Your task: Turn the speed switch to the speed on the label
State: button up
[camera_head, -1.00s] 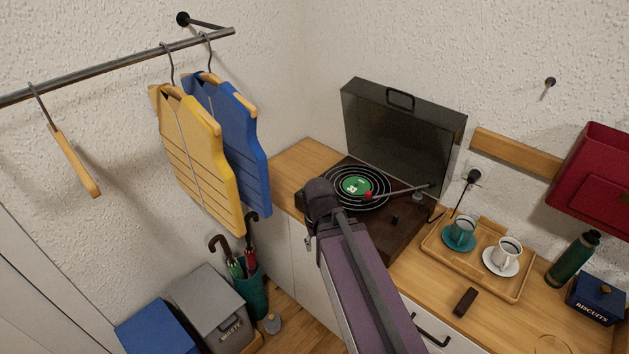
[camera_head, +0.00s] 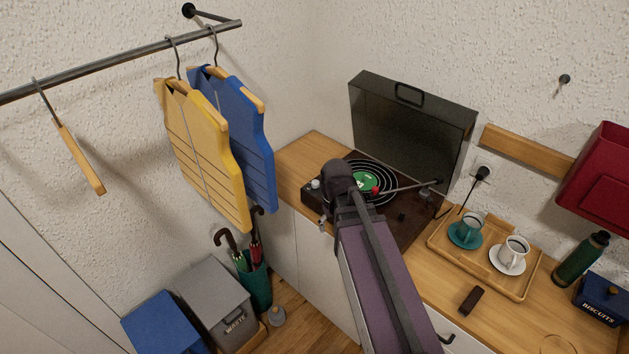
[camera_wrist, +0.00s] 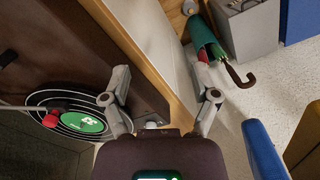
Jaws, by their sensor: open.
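The dark record player (camera_head: 398,236) stands open on the wooden cabinet top, with a black record (camera_head: 384,169) on it. The record's green label (camera_head: 361,180) has pale markings too small to read; it also shows in the wrist view (camera_wrist: 89,122). A small pale round knob (camera_head: 316,184) sits at the player's left corner, and a small dark block (camera_head: 402,217) on its right side. I cannot tell which is the speed switch. My gripper (camera_wrist: 163,75) is open and empty, over the player's front edge. My arm hides part of the deck in the head view.
The raised lid (camera_head: 412,125) stands behind the record, and the tonearm (camera_head: 405,187) reaches over it. A wooden tray (camera_head: 440,246) with two cups is at the right. Yellow and blue vests (camera_head: 205,150) hang at the left, above umbrellas (camera_head: 257,285) and bins.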

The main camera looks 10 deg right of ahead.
aim_at(315, 182)
jog(key=w+r+n+p, duration=0.3)
jog(key=w+n, duration=0.4)
jog(key=w, duration=0.6)
jog(key=w+r+n+p, duration=0.3)
jog(key=w+n, duration=0.4)
jog(key=w, duration=0.6)
jog(key=shift+r+n, duration=0.2)
jog(key=shift+n, duration=0.1)
jog(key=shift+f, duration=0.15)
notch_tip(315, 182, down, 14)
jog(key=b, duration=1.3)
jog(key=shift+r+b, duration=0.25)
jog(key=shift+b, duration=0.1)
grip_shut()
